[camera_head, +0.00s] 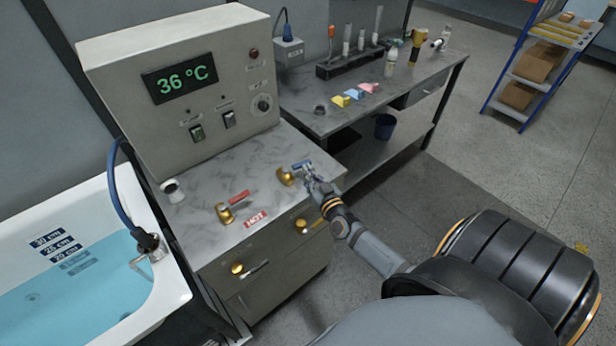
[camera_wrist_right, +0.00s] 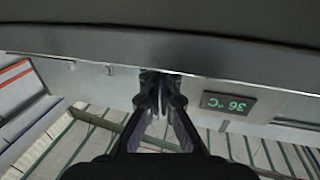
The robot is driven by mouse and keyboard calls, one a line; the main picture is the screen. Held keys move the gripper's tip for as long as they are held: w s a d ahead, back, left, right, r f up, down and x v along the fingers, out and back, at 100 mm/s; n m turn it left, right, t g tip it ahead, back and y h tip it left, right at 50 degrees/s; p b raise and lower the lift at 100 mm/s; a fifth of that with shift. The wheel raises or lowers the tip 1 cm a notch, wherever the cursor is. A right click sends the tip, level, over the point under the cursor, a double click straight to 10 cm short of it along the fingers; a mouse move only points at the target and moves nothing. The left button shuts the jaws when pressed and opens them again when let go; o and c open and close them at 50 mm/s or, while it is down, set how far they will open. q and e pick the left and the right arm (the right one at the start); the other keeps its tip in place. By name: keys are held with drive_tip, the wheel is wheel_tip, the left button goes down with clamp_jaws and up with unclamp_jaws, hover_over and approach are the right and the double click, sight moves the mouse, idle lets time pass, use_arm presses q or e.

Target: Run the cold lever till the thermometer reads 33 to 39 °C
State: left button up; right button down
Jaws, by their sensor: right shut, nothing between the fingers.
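The thermometer display (camera_head: 181,83) on the grey panel reads 36 °C in green; it also shows upside down in the wrist view (camera_wrist_right: 228,103). The cold lever (camera_head: 286,178) has a brass base and a blue handle, on the right of the marbled counter. My right gripper (camera_head: 311,176) is at the right end of the blue handle, its fingers closed and empty; whether it touches the handle I cannot tell. In the wrist view the closed fingers (camera_wrist_right: 160,96) point at a grey surface. The COLD label is not visible. My left gripper is out of view.
The red-handled hot lever (camera_head: 226,213) sits left of the cold one, by a HOT label (camera_head: 256,217). The white bathtub (camera_head: 171,281) holds blue water at left, with a spout (camera_head: 149,243) at its rim. A workbench (camera_head: 318,124) with small items stands behind.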

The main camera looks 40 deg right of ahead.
drive_tip(key=shift+w+d+r, duration=0.1)
drive_tip(key=shift+w+d, duration=0.25)
drive_tip(key=shift+w, duration=0.25)
drive_tip(key=shift+p, duration=0.3)
